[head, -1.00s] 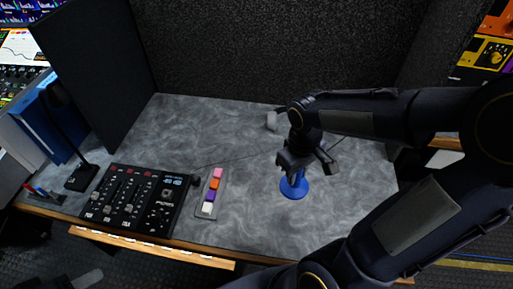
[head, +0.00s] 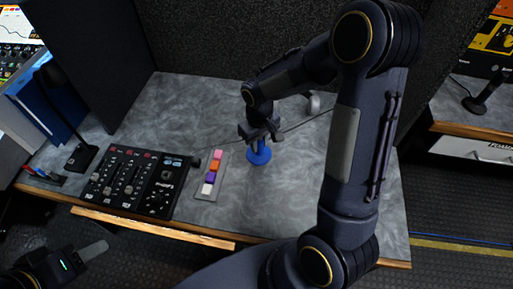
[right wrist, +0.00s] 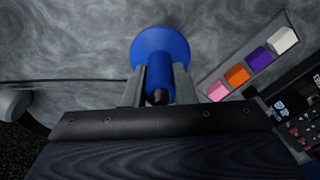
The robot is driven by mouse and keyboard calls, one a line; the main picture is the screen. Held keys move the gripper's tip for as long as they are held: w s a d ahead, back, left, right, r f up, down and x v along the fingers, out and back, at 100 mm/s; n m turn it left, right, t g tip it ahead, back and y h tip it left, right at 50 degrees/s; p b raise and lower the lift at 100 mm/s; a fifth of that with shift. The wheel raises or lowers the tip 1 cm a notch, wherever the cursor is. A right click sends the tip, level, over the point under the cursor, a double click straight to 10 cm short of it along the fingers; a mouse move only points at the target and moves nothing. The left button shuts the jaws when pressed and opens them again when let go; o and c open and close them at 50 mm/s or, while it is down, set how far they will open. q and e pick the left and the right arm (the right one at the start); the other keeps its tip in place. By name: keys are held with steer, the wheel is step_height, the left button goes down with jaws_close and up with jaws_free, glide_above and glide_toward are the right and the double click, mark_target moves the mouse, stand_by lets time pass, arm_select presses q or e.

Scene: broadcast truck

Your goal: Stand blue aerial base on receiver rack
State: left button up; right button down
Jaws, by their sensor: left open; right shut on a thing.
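The blue aerial base (head: 259,155) is a round blue disc with a short stem, over the grey desk near the button strip. My right gripper (head: 259,132) is above it and shut on its stem. In the right wrist view the disc of the blue base (right wrist: 160,44) points away from me, and the stem with its black end sits between the fingers of the right gripper (right wrist: 158,80). I cannot tell whether the disc touches the desk. My left gripper (head: 92,250) is open, partly in view at the lower left, away from the base. I cannot identify a receiver rack.
A strip of coloured buttons (head: 212,175) lies just left of the base, beside a black fader console (head: 140,182). A thin dark cable crosses the desk to a grey object (head: 314,103). A dark panel (head: 85,60) stands at left.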

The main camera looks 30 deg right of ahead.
steer(key=shift+w+a+f, duration=0.15)
steer(key=shift+w+f, duration=0.15)
steer(key=shift+f, duration=0.1)
steer(key=shift+w+a+f, duration=0.1)
steer(key=shift+w+f, duration=0.05)
steer(key=shift+f, duration=1.5)
steer(key=shift+f, duration=0.15)
steer(key=c, duration=1.6)
jaws_free()
steer(key=shift+f+b, duration=0.1)
steer(key=shift+b, duration=0.2)
steer(key=o, duration=0.4)
